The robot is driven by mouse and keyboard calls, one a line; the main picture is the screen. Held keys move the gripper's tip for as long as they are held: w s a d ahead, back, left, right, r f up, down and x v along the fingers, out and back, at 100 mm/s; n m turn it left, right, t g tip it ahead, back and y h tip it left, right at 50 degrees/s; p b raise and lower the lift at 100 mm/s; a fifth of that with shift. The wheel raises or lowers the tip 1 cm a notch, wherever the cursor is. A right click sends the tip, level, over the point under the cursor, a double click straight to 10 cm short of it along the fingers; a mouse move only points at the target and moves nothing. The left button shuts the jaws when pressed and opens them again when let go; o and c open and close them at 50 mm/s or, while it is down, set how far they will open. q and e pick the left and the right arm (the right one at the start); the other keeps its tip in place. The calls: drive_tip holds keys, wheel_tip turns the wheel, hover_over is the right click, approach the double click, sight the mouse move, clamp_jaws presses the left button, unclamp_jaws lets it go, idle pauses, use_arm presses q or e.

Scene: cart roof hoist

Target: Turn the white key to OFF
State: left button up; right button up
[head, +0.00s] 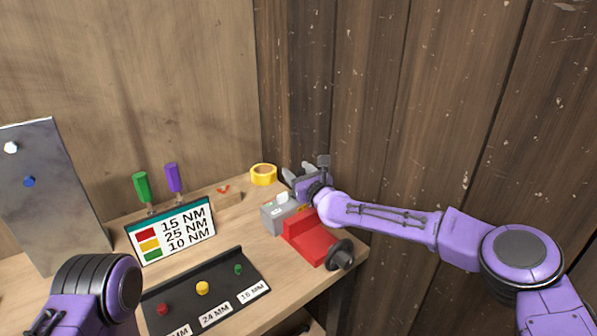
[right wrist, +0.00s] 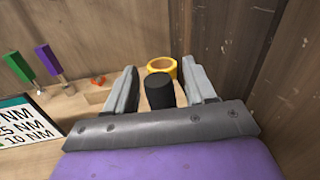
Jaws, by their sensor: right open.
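The white key (head: 283,197) is small and sits on top of a grey box (head: 277,216) near the right end of the bench in the head view. Its label and setting are too small to read. My right gripper (head: 298,172) is open just behind and right of the key in the head view, apart from it as far as I can tell. In the right wrist view my open fingers (right wrist: 159,72) have a black cylinder (right wrist: 160,92) between them in the picture; whether it is within reach I cannot tell. The key is not visible there. My left gripper is out of view.
A red box (head: 308,240) with a black knob (head: 340,255) stands in front of the grey box. A yellow tape roll (head: 263,174) lies behind. A torque sign (head: 172,232), green and purple screwdrivers, and a black socket tray (head: 205,290) stand left. A plank wall closes the right.

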drive_tip(key=shift+w, duration=0.1)
clamp_jaws()
drive_tip(key=s+a+f+n+b, duration=0.1)
drive_tip(key=n+b, duration=0.1)
drive_tip(key=b, duration=0.2)
drive_tip(key=shift+a+b, duration=0.2)
drive_tip(key=shift+b, duration=0.1)
drive_tip(key=shift+s+a+r+n, duration=0.15)
drive_tip(key=shift+s+a+n, duration=0.1)
drive_tip(key=shift+n, duration=0.15)
unclamp_jaws()
drive_tip(key=shift+r, duration=0.1)
